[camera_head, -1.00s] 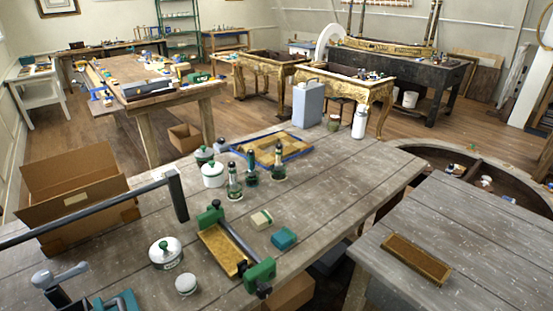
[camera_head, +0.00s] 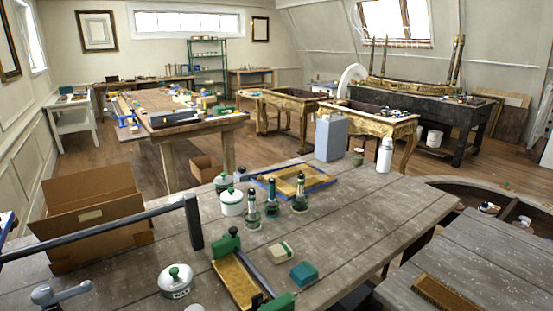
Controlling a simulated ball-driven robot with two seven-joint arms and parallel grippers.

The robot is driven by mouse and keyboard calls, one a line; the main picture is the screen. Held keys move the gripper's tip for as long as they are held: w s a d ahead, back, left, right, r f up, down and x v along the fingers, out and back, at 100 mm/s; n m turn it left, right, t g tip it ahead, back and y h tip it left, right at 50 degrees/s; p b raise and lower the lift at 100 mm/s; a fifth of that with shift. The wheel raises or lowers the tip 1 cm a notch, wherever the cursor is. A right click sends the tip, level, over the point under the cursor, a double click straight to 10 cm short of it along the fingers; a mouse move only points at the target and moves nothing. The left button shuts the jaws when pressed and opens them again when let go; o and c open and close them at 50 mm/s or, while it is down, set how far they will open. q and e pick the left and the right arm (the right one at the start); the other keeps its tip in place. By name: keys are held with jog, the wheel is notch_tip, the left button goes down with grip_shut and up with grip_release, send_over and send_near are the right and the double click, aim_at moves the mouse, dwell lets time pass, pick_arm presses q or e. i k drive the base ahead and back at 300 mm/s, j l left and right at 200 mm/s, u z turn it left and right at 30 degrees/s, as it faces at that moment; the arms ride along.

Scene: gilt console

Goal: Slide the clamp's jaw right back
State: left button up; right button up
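A bar clamp lies on the grey plank table, with a green jaw (camera_head: 227,243) at its far end and a second green jaw (camera_head: 278,303) at its near end, cut off by the bottom edge. Its thin grey bar (camera_head: 257,272) runs between the jaws. A gold-coloured strip (camera_head: 234,283) lies along the bar's left side; I cannot tell whether the jaws touch it. Neither of my grippers is in view.
A dark angled metal bar (camera_head: 110,232) crosses the left side, before an open cardboard box (camera_head: 95,205). A white lidded pot (camera_head: 175,282), several dark green bottles (camera_head: 272,203), a cream block (camera_head: 281,252) and a teal block (camera_head: 304,273) surround the clamp.

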aim_at(223, 247)
jog(key=i+l+u, duration=0.25)
jog(key=l, duration=0.15)
jog(key=l+u, duration=0.3)
jog(key=i+l+u, duration=0.25)
jog(key=l, duration=0.3)
jog(key=k+j, duration=0.05)
jog(key=k, duration=0.05)
